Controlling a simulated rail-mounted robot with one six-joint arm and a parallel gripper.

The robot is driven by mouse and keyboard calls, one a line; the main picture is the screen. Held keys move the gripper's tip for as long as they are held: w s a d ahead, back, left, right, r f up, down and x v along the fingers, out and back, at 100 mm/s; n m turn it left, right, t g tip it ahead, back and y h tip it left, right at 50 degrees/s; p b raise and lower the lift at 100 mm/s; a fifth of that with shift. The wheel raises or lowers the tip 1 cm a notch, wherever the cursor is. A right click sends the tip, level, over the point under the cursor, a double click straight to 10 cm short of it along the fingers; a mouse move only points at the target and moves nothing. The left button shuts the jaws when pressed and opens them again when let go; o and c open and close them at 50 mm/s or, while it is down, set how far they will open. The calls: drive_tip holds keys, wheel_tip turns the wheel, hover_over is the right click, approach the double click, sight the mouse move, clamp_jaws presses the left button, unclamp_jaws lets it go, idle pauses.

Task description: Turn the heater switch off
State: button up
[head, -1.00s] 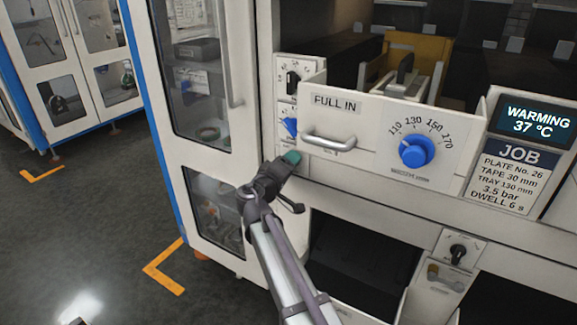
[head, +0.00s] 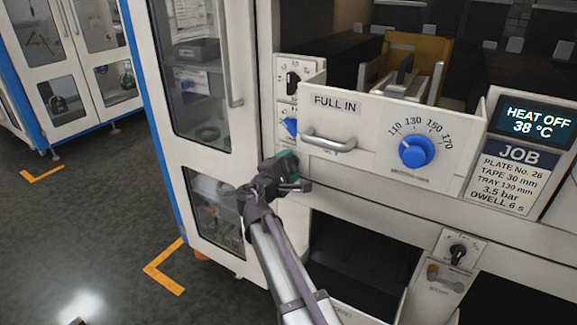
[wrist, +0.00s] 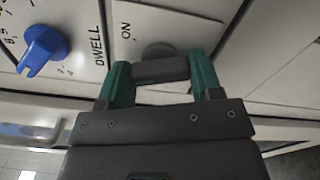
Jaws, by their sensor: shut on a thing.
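The heater switch (wrist: 160,70) is a dark grey bar handle on a round base, on the white panel beside the printed word ON. My gripper (wrist: 160,77) has its teal fingers on both ends of the bar and is shut on it. In the head view my gripper (head: 286,166) is at the panel, below the blue dwell knob (head: 290,126), and covers the switch. The display (head: 537,121) reads HEAT OFF, 38 °C. The dwell knob also shows in the wrist view (wrist: 43,48), to the left of the switch.
A glass-doored cabinet (head: 200,75) stands to the left. Below right is an open dark bay (head: 360,262).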

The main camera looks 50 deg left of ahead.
drive_tip(key=shift+n, duration=0.6)
drive_tip(key=o, duration=0.9)
drive_tip(key=v, duration=1.1)
drive_tip(key=shift+a, duration=0.1)
